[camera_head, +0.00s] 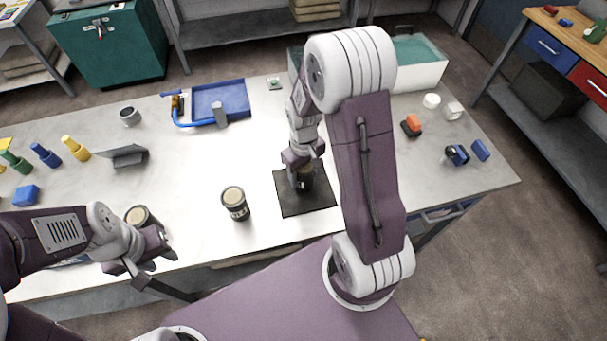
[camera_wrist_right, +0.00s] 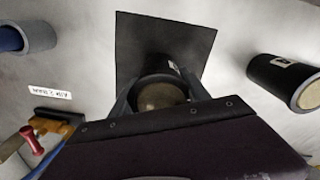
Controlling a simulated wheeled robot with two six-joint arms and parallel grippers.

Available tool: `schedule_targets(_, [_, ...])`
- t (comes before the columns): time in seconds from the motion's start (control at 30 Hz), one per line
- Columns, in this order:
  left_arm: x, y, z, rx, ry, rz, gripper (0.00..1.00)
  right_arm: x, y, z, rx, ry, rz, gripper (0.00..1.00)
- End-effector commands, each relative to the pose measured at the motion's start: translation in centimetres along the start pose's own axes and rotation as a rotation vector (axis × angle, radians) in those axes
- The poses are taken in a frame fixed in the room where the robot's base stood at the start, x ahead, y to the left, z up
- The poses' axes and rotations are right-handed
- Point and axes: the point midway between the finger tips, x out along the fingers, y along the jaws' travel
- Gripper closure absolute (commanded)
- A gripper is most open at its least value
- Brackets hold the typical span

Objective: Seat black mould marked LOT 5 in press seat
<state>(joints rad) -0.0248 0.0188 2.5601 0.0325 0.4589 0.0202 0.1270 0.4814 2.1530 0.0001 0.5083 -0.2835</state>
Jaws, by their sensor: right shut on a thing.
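My right gripper (camera_head: 301,181) is shut on a black cylindrical mould with a tan top, directly over the dark square mat (camera_head: 312,206). In the right wrist view this held mould (camera_wrist_right: 160,95) sits between the fingers, partly hidden by the gripper body. I cannot tell whether it touches the mat. A similar black mould (camera_head: 236,203) with a pale label stands upright left of the mat. Another (camera_head: 140,215) stands behind my left gripper (camera_head: 152,268), which is low at the bench's front edge. No LOT number is readable. I cannot identify a separate press seat.
A blue tray (camera_head: 235,100) lies at the back, near a grey ring (camera_head: 129,116). Coloured pegs stand at the left. An orange-and-black item (camera_head: 411,125) and blue-and-black parts (camera_head: 456,155) lie at the right. The bench between the tray and labelled mould is clear.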

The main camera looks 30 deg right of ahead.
Motion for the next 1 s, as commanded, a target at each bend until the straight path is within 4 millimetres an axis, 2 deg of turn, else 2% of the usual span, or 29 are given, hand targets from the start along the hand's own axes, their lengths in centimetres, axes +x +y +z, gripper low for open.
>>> schedule_targets(0.1, [-0.1,0.0,0.0,0.000,0.000,0.000,0.64,0.8,0.0,0.0,0.000,0.001,0.000,0.87])
schedule_targets(0.43, [0.2,0.0,0.0,0.000,0.000,0.000,0.64,1.1,0.0,0.0,0.000,0.002,0.001,0.87])
schedule_targets(0.47, [0.2,0.0,0.0,0.000,0.000,0.000,0.64,1.1,0.0,0.0,0.000,0.002,0.001,0.40])
schedule_targets(0.5, [0.2,0.0,0.0,0.000,0.000,0.000,0.64,1.1,0.0,0.0,0.000,0.002,0.001,0.29])
schedule_targets(0.53, [0.2,0.0,0.0,0.000,0.000,0.000,0.64,1.1,0.0,0.0,0.000,0.002,0.001,0.24])
schedule_targets(0.83, [0.0,0.0,0.0,0.000,0.000,0.000,0.64,0.9,0.0,0.0,0.000,0.002,0.001,0.24])
schedule_targets(0.93, [-0.1,0.0,0.0,0.000,0.000,0.000,0.64,-0.2,0.1,-0.1,0.000,0.007,0.002,0.24])
schedule_targets(1.0, [-0.2,0.0,0.0,0.000,0.000,0.000,0.64,-1.8,0.1,-0.2,0.000,0.009,0.003,0.24])
